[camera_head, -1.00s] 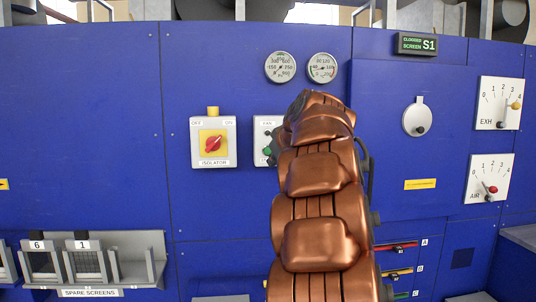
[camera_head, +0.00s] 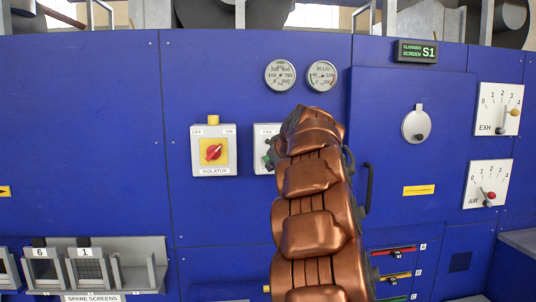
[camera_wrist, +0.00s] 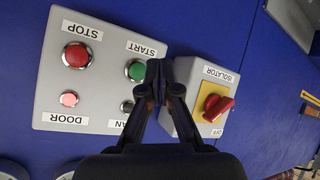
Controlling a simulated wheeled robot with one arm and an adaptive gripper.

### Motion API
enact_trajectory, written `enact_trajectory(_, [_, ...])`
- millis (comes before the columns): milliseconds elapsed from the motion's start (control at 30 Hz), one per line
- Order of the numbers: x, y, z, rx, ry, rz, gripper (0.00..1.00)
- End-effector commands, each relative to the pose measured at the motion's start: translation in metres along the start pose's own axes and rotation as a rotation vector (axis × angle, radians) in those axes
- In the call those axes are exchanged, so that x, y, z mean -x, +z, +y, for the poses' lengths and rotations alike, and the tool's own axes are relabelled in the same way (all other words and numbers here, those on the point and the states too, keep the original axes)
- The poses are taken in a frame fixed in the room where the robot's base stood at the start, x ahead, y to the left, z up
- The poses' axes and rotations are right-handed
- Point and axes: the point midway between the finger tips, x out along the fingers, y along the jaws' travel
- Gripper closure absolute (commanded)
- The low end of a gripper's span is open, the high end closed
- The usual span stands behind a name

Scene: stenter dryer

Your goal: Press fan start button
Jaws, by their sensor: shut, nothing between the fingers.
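The fan box (camera_head: 264,135) is on the blue wall, mostly hidden behind my arm in the head view. The wrist view shows it upside down as a grey panel (camera_wrist: 105,48). It carries a green START button (camera_wrist: 136,70), a red STOP button (camera_wrist: 77,55), a pink DOOR lamp (camera_wrist: 69,99) and a dark lamp by the partly hidden FAN label. My gripper (camera_wrist: 158,78) is shut and empty. In the wrist view its tips are just right of the START button and overlap the panel's edge. I cannot tell whether they touch anything.
The isolator box (camera_head: 200,160) with its red knob (camera_head: 213,151) stands close beside the fan box. Two gauges (camera_head: 280,76) are above. A round hatch cover (camera_head: 416,124) and the EXH (camera_head: 487,105) and AIR (camera_head: 477,200) dials are to the right. Spare screens (camera_head: 88,268) sit lower left.

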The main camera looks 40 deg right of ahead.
Motion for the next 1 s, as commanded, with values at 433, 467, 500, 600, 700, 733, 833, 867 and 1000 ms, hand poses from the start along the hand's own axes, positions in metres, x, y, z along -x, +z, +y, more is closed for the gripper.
enact_trajectory(433, [-0.033, -0.016, 0.017, -0.003, -0.005, -0.003, 1.0])
enact_trajectory(467, [-0.033, -0.016, 0.017, -0.003, -0.004, -0.002, 1.0])
enact_trajectory(500, [-0.034, -0.016, 0.017, -0.002, -0.004, -0.002, 1.0])
enact_trajectory(600, [-0.034, -0.016, 0.017, -0.002, -0.003, -0.002, 1.0])
enact_trajectory(700, [-0.034, -0.016, 0.017, -0.002, -0.003, -0.002, 1.0])
enact_trajectory(733, [-0.034, -0.016, 0.017, -0.002, -0.003, -0.002, 1.0])
enact_trajectory(833, [-0.034, -0.016, 0.017, -0.002, -0.003, -0.001, 1.0])
enact_trajectory(867, [-0.034, -0.016, 0.017, -0.002, -0.003, -0.001, 1.0])
enact_trajectory(1000, [-0.034, -0.017, 0.017, -0.002, -0.003, -0.001, 1.0])
